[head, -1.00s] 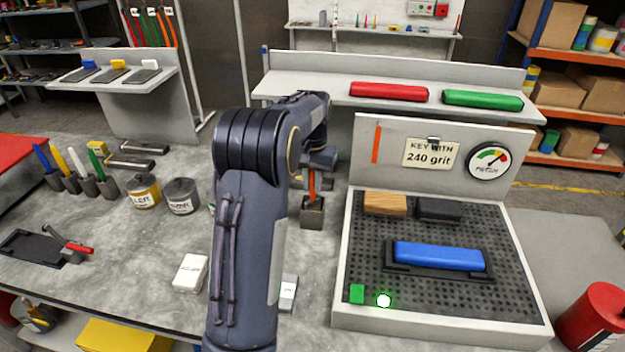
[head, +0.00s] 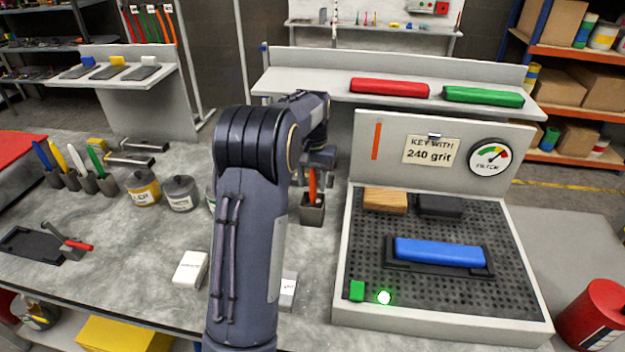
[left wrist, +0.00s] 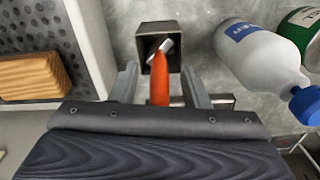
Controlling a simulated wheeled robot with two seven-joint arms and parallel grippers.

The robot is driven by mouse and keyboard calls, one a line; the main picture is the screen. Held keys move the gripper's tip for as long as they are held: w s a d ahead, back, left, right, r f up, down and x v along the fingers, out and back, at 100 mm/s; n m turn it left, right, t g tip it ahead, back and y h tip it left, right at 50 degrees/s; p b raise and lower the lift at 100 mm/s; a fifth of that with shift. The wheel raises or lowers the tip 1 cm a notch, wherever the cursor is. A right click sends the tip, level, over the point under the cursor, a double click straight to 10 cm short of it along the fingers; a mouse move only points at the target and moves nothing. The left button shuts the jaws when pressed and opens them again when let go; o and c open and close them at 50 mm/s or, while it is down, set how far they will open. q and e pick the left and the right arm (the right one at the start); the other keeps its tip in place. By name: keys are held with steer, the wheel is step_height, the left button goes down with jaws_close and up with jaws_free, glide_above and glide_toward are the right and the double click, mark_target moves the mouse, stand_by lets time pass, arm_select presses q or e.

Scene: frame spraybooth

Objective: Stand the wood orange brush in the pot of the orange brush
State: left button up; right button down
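The wood orange brush (head: 312,184) stands in a small square grey pot (head: 312,213), left of the perforated bench. In the left wrist view, its orange handle (left wrist: 160,82) rises from the pot's opening (left wrist: 146,45). The silver ferrule is at the opening and looks tilted; the bristles are hidden inside. My left gripper (left wrist: 160,85) is over the pot, its two fingers on either side of the handle with a visible gap at each side. It is open around the handle. The left gripper also shows partly in the head view (head: 316,165). My right gripper is not in view.
Several pots with coloured brushes (head: 75,170) and labelled cans (head: 180,193) stand at the left. A white bottle (left wrist: 255,52) is close by in the wrist view. The perforated bench (head: 420,285) holds a blue block (head: 440,254) and a wooden block (head: 385,200).

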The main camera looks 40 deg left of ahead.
arm_select(q)
step_height(320, 180, up, 7)
steer(key=shift+r, duration=0.45)
stand_by(0.6)
steer(key=shift+s, duration=0.15)
steer(key=s+d+r+m+t+h, duration=0.1)
steer(key=s+d+r+t+h, duration=0.2)
steer(key=s+d, duration=1.2)
steer(key=s+d+f+t, duration=0.1)
steer(key=s+d+f, duration=0.2)
steer(key=s, duration=0.3)
steer(key=s+d+f+m+t, duration=0.1)
steer(key=s+d+f, duration=0.3)
steer(key=s, duration=0.2)
steer(key=shift+s+d+t+h, duration=0.2)
steer(key=shift+d+t+h, duration=0.1)
steer(key=shift+h, duration=0.1)
